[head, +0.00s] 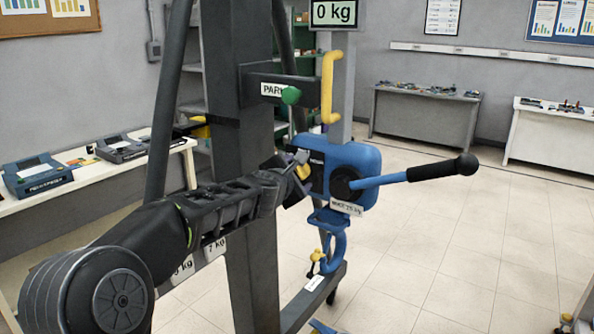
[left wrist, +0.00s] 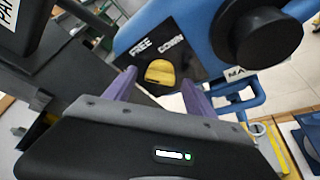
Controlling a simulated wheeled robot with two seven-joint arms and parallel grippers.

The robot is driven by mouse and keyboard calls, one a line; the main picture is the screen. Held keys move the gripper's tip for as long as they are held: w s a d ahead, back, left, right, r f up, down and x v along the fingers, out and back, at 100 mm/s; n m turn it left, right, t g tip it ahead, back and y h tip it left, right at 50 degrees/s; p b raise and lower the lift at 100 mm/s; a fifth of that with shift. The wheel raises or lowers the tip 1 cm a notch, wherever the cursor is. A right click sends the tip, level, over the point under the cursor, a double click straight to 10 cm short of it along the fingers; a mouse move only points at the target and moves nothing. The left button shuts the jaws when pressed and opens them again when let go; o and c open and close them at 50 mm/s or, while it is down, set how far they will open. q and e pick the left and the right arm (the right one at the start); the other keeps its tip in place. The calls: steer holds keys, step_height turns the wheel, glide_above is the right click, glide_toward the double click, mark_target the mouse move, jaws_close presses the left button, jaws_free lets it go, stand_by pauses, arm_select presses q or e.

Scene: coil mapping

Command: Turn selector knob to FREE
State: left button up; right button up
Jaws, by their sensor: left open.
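The yellow selector knob (left wrist: 160,72) sits on a black plate on the blue hoist body (head: 356,168). In the left wrist view the plate reads FREE at the left and DOWN at the right, above the knob. My left gripper (left wrist: 157,82) is open, with its purple fingers to the left and right of the knob. I cannot tell whether they touch it. In the head view the left gripper (head: 300,165) is at the left side of the hoist, and the knob (head: 304,172) is partly hidden by it. My right gripper is in neither view.
A blue lever with a black grip (head: 432,170) sticks out to the right of the hoist. A blue hook (head: 334,250) hangs below it. A grey post (head: 243,200) stands close behind my left arm. A green knob (head: 290,95) by a PARK label is above.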

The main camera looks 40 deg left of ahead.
arm_select(q)
steer(key=shift+w, duration=0.1)
steer(key=shift+c, duration=0.3)
steer(key=c, duration=1.3)
steer(key=shift+d+f+m+b, duration=0.1)
steer(key=shift+f+m+b, duration=0.3)
steer(key=shift+b, duration=0.8)
steer(key=m+y+b, duration=0.1)
steer(key=m+b, duration=0.1)
steer(key=b, duration=0.1)
steer(key=m+t+b, duration=0.1)
steer(key=m+b, duration=0.1)
steer(key=b, duration=0.2)
steer(key=shift+f+t+y, duration=0.15)
steer(key=shift+t+y, duration=0.15)
steer(key=shift+y, duration=0.1)
steer(key=shift+r+m+y+b, duration=0.2)
steer(key=shift+m+y+b, duration=0.1)
steer(key=shift+m+b, duration=0.7)
steer(key=o, duration=1.4)
steer(key=shift+c, duration=0.2)
steer(key=shift+r, duration=0.1)
